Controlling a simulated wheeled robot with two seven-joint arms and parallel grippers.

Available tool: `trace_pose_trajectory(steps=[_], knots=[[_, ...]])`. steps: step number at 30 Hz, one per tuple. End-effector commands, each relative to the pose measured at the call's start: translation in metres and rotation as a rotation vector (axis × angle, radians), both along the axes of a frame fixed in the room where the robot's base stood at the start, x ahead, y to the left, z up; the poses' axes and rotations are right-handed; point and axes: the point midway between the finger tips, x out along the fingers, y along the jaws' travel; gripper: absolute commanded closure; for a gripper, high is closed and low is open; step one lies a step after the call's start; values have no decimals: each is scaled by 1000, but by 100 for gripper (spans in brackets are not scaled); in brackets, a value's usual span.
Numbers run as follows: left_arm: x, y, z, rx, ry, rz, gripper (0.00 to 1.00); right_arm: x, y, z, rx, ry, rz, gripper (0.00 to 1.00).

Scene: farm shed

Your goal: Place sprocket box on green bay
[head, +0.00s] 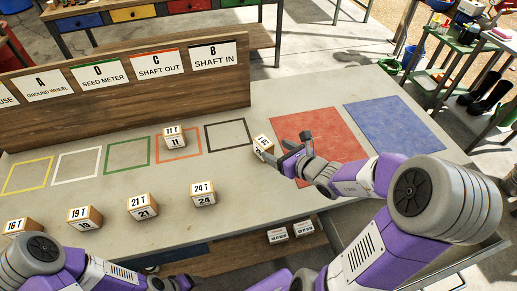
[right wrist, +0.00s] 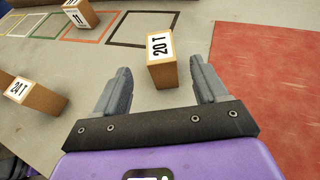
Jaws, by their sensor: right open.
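The sprocket box marked 20 T (head: 262,147) stands on the bench just left of my right gripper in the head view. My right gripper (head: 289,157) is open and empty. In the right wrist view the 20 T box (right wrist: 162,72) stands upright just ahead of the open fingertips, roughly centred between them, with no clear contact. The green bay (head: 127,156) is an empty green outline on the bench below sign D, SEED METER. My left arm shows at the lower left of the head view, but its gripper does not.
A box marked 11 (head: 175,139) stands in the orange bay (head: 193,152). Black (head: 229,121), white and yellow bays are empty. Boxes marked 16, 19, 21 (head: 143,207) and 24 (head: 204,195) line the front. Red (head: 340,133) and blue mats lie right. A sign board (head: 120,95) stands behind.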

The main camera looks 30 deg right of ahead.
Motion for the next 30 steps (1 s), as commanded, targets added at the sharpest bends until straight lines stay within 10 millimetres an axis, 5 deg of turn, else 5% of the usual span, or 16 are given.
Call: trace_pose_trajectory(steps=[19,28,30], knots=[[0,0,-32,0,0,0,28,68,10,-26,-1,1,3,28],[0,0,-32,0,0,0,28,73,10,-26,-2,1,2,28],[0,0,-32,0,0,0,28,73,10,-26,-2,1,2,37]])
